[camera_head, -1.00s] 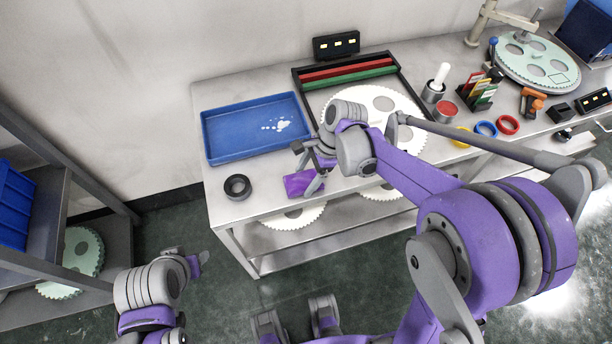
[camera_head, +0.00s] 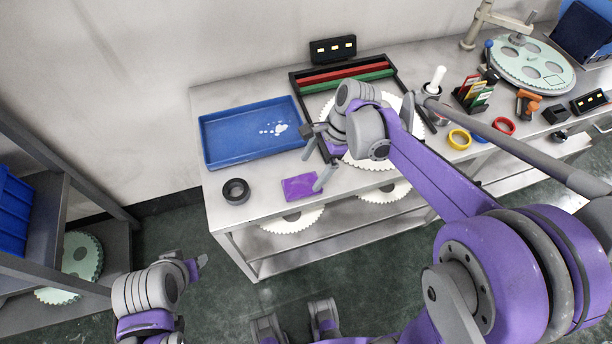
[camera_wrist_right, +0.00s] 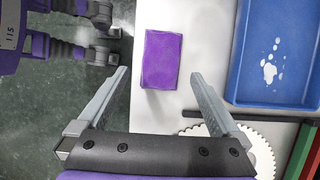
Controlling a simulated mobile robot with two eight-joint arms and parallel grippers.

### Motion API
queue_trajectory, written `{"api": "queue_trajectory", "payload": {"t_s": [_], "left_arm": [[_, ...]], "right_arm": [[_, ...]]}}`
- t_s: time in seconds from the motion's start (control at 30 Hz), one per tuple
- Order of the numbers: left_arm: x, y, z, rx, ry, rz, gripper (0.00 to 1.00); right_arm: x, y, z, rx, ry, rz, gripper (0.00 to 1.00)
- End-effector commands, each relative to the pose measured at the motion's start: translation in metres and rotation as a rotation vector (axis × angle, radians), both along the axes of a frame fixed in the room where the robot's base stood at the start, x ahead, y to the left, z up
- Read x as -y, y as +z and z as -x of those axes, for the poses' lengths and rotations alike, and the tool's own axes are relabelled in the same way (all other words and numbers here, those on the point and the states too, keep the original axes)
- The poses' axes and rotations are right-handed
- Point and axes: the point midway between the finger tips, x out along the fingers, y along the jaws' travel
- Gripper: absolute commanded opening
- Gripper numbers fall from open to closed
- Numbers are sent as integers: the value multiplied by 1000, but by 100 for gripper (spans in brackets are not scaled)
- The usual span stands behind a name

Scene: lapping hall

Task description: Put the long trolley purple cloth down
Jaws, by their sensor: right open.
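The purple cloth (camera_head: 300,187) lies flat as a small rectangle on the long trolley's top (camera_head: 268,205), near its front edge. It also shows in the right wrist view (camera_wrist_right: 161,59), lying beyond my fingertips and between their lines. My right gripper (camera_head: 316,160) is open and empty, above and just right of the cloth; in the right wrist view its two fingers (camera_wrist_right: 157,82) stand wide apart. My left gripper (camera_head: 196,268) is low at the left, over the floor, apart from the trolley; its jaw gap is not clear.
A blue tray (camera_head: 205,135) with white spots lies behind the cloth. A black ring (camera_head: 236,191) sits left of it. A white toothed disc (camera_head: 352,155) lies right, partly behind my arm. Coloured rings (camera_head: 459,139) and a card rack (camera_head: 470,97) stand further right. A shelf (camera_head: 110,235) is at left.

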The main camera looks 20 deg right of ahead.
Motion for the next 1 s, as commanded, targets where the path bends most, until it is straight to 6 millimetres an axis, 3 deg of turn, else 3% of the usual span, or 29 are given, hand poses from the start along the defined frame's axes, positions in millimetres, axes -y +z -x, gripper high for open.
{"api": "queue_trajectory", "payload": {"t_s": [0.2,0.47,0.57,0.8,1.0], "left_arm": [[0,4,-1,2,0,0,50],[0,5,-1,2,0,0,50],[0,5,-1,2,0,0,50],[0,5,-1,2,0,0,50],[0,5,-1,2,0,0,50]], "right_arm": [[16,39,-1,0,-2,-1,100],[21,54,8,40,53,20,100],[19,52,28,137,197,77,100],[25,30,101,467,811,349,100],[32,7,140,623,1252,559,100]]}}
